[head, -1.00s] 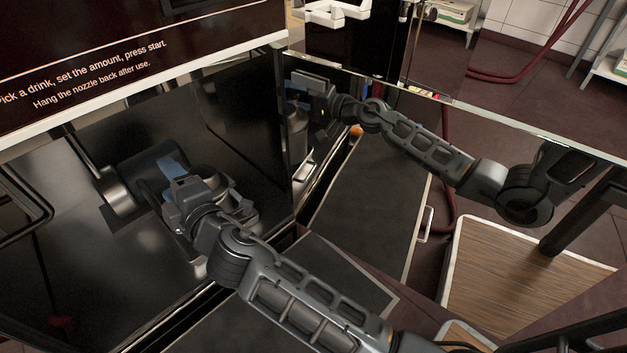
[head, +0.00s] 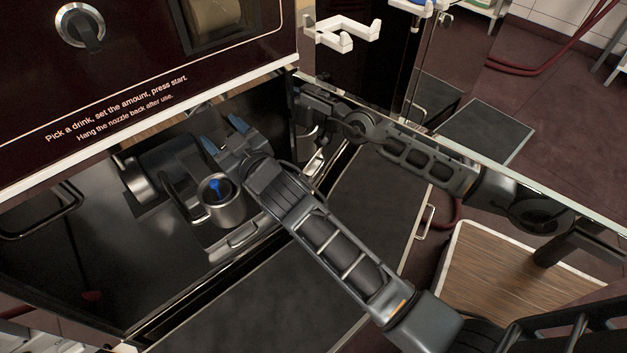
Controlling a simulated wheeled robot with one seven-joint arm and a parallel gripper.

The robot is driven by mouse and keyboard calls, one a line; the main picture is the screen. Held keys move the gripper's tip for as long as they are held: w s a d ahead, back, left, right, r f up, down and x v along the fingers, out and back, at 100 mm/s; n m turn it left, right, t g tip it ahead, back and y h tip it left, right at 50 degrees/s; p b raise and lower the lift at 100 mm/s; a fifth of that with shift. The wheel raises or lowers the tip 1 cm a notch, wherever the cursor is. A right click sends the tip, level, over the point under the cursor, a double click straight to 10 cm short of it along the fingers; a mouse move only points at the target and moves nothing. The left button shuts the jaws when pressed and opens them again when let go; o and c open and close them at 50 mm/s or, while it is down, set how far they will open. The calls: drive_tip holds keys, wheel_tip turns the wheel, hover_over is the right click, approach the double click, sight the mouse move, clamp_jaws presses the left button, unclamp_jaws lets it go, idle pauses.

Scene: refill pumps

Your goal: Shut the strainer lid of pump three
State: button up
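The strainer of the pump is a round metal cup (head: 219,208) low in the open cabinet bay, beside a dark cylindrical motor (head: 150,178). Its mouth faces up, with a blue part (head: 217,188) visible inside. I cannot make out the lid clearly; it may be hidden behind my gripper. My gripper (head: 226,134) is above and behind the cup in the picture, apart from it. Its two blue-padded fingers are spread, and I see nothing held between them. No pump number is readable.
A shiny panel (head: 480,165) on the right reflects my arm and stands close to it. The dispenser front (head: 130,90) overhangs the bay from above. A bar handle (head: 45,215) is at left. A dark flat panel (head: 270,300) lies below in front.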

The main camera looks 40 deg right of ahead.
drive_tip(key=shift+d+r+m+p, duration=0.2)
drive_tip(key=shift+d+m+p, duration=0.4)
drive_tip(key=shift+d+p, duration=0.2)
drive_tip(key=s+r+p, duration=0.2)
drive_tip(key=s+p, duration=0.2)
drive_tip(key=s, duration=0.9)
drive_tip(key=s+a+r+g+p, duration=0.1)
drive_tip(key=s+p, duration=0.3)
drive_tip(key=s, duration=0.9)
drive_tip(key=shift+s+a+r+y+p, duration=0.15)
drive_tip(key=shift+a+r+y+p, duration=0.15)
drive_tip(key=shift+r, duration=0.2)
